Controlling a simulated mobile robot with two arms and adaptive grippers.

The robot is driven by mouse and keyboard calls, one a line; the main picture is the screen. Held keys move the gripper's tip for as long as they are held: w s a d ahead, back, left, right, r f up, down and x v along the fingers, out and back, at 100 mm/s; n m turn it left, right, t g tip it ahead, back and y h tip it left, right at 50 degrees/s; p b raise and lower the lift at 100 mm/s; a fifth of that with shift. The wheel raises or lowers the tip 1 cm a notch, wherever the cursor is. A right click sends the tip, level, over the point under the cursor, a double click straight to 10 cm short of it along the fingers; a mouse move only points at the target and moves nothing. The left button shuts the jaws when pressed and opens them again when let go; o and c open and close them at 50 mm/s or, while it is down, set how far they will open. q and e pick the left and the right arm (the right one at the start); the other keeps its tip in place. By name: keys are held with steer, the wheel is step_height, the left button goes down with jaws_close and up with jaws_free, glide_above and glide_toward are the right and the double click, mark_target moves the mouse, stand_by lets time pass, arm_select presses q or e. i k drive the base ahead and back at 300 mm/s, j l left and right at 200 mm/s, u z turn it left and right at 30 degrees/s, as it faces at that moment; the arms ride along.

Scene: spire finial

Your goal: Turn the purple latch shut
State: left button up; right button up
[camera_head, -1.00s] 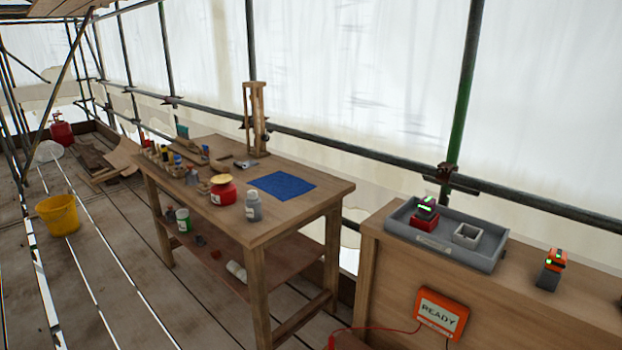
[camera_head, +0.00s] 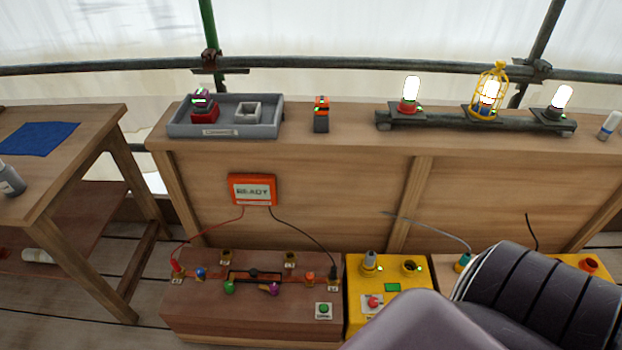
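The purple latch (camera_head: 270,289) is a small piece near the front edge of the brown box's top (camera_head: 250,320), below a black bar (camera_head: 255,275). It is too small to tell which way it is turned. A green knob (camera_head: 229,287) and a blue knob (camera_head: 200,273) are to its left, and an orange one (camera_head: 309,278) is to its right. Neither of my grippers is in view. Only parts of my own arm fill the lower right.
A yellow box (camera_head: 392,287) stands right of the brown box, partly hidden by my arm. A bench behind bears a grey tray (camera_head: 225,131), an orange-topped device (camera_head: 321,115) and lit lamps (camera_head: 410,92). An orange READY sign (camera_head: 252,189) hangs on its front. A workbench (camera_head: 75,160) stands left.

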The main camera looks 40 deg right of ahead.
mark_target(273, 288)
steer(key=z, duration=0.8)
